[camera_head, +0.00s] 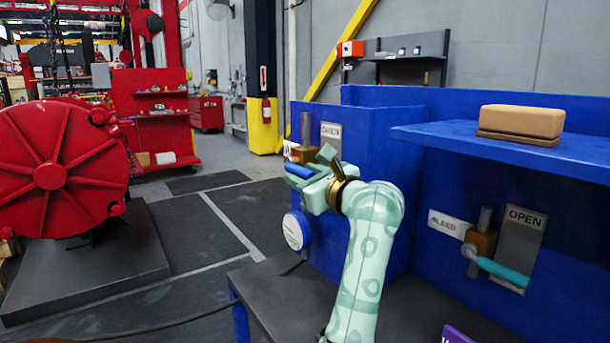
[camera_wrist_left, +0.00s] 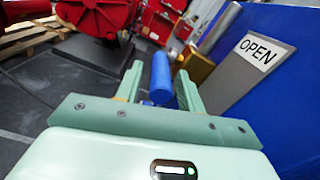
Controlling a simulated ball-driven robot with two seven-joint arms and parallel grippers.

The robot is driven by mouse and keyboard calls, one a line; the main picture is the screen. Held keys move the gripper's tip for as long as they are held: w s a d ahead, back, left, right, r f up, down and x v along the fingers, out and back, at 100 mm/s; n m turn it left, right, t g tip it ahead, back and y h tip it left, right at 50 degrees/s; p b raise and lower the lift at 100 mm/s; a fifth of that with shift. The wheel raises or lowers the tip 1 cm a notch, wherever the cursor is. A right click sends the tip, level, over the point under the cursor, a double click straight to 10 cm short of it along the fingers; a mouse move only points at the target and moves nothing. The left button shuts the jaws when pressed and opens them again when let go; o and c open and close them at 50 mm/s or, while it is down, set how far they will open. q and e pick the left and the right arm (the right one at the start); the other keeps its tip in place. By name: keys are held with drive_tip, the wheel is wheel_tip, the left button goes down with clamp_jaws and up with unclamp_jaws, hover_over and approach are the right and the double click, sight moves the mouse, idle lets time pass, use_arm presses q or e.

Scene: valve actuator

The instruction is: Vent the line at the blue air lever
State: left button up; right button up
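The blue air lever (camera_head: 298,170) sits on a brass valve (camera_head: 303,154) on the left side of the blue cabinet. My left gripper (camera_head: 312,170) is at this lever. In the left wrist view the blue lever (camera_wrist_left: 162,76) stands between the two spread fingers of my left gripper (camera_wrist_left: 161,82), closer to the right finger. A gap shows on its left side; contact on the right cannot be told. The brass valve body (camera_wrist_left: 195,66) and a grey plate marked OPEN (camera_wrist_left: 258,58) are just beyond to the right. My right gripper is not in view.
A teal lever (camera_head: 503,272) on another brass valve, beside a BLEED label (camera_head: 450,224), is at the right. A tan block (camera_head: 522,121) lies on the blue shelf (camera_head: 440,134). A round gauge (camera_head: 296,231) is below my left gripper. A red round housing (camera_head: 50,175) stands far left.

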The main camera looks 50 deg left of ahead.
use_arm(q)
drive_tip(key=shift+r, duration=0.1)
drive_tip(key=shift+d, duration=0.5)
drive_tip(key=s+d+p, duration=0.1)
drive_tip(key=d+p, duration=0.1)
drive_tip(key=d, duration=1.3)
drive_tip(key=shift+s+d+f, duration=0.15)
drive_tip(key=shift+s+f, duration=0.05)
drive_tip(key=shift+r, duration=0.1)
